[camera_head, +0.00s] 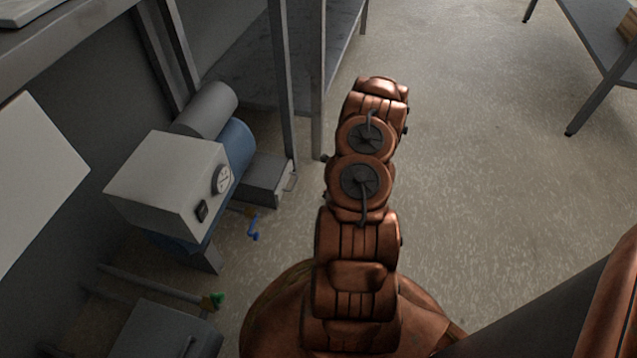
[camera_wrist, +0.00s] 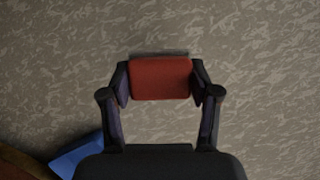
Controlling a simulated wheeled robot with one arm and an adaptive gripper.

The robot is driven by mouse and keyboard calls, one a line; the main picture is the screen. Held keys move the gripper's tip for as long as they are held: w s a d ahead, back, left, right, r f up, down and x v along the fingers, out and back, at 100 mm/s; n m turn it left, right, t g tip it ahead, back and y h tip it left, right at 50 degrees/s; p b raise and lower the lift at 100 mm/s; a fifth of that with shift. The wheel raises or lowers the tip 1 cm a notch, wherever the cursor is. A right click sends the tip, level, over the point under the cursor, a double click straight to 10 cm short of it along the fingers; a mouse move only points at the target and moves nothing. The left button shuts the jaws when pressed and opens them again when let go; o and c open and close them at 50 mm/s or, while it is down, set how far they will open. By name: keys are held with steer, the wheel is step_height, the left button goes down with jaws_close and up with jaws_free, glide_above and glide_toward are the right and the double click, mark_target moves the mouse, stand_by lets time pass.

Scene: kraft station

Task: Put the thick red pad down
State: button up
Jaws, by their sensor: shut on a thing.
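The thick red pad (camera_wrist: 161,78) is a red block with rounded edges, seen in the wrist view. My gripper (camera_wrist: 160,84) is shut on it, with one dark finger against its left side and one against its right side. Bare floor shows behind the pad in that view. How high the pad is above the floor I cannot tell. In the head view my copper-coloured arm reaches away up the middle, and neither the gripper nor the pad can be seen there.
Left of my arm in the head view stands a machine with a white box (camera_head: 168,182), a gauge and a blue tank (camera_head: 238,145), under a bench. A grey toolbox (camera_head: 165,330) is at the lower left. A table (camera_head: 600,40) stands at the upper right. Floor (camera_head: 480,180) right of my arm is clear.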

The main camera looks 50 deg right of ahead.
steer(key=shift+w+d+f+b, duration=0.15)
steer(key=shift+w+d+b, duration=0.1)
steer(key=shift+w, duration=1.15)
steer(key=shift+w+d+f+b, duration=0.1)
steer(key=shift+w+d+b, duration=0.15)
steer(key=shift+w, duration=1.1)
steer(key=shift+w+d+f+b, duration=0.15)
steer(key=shift+w+d, duration=0.15)
steer(key=shift+w, duration=1.1)
steer(key=shift+w+f+b, duration=0.1)
steer(key=shift+f+b, duration=1.05)
steer(key=shift+f, duration=0.6)
steer(key=shift+f, duration=0.1)
steer(key=o, duration=1.2)
